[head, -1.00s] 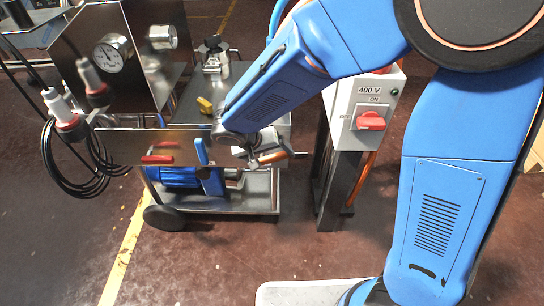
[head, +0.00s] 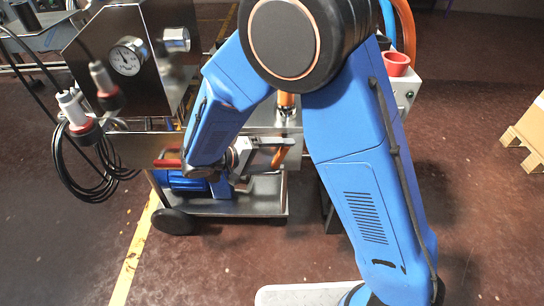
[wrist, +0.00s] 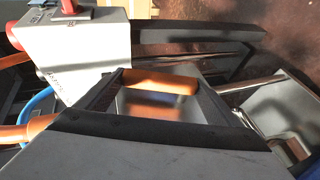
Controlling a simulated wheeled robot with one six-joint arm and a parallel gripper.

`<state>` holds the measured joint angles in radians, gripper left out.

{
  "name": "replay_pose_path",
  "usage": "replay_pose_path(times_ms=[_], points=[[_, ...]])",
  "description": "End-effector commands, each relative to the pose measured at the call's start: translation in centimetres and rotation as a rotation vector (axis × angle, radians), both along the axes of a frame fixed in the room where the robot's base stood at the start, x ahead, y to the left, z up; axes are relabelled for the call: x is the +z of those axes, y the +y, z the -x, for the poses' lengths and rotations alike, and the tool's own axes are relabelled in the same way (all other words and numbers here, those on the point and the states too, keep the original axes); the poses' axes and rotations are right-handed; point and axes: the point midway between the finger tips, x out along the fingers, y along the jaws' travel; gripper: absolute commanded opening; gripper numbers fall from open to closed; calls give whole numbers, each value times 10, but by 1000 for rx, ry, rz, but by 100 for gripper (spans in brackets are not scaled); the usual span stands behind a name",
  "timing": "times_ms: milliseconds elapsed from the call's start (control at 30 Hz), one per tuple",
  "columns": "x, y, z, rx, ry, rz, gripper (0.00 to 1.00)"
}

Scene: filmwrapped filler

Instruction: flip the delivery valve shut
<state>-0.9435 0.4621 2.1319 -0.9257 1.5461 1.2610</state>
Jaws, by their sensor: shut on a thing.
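My gripper (head: 273,153) is in front of the steel cart, beside the end of its lower deck. In the wrist view its dark fingers (wrist: 158,97) are shut on an orange bar (wrist: 160,80) that runs across between them. I cannot tell for certain whether this bar is the delivery valve's lever, as the valve body is hidden behind my arm and gripper. A red handle (head: 166,163) lies at the cart's front, left of my forearm.
The cart's lower deck (head: 240,206) carries a blue motor (head: 184,182). A pressure gauge (head: 126,58) and coiled black cables (head: 88,165) are at left. The floor between is clear.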

Motion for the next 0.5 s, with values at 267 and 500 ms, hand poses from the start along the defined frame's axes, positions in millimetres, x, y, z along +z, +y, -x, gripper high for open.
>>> replay_pose_path(times_ms=[267,500], points=[[-1,5,-1,2,7,212,46],[-2,9,-1,1,11,328,46]])
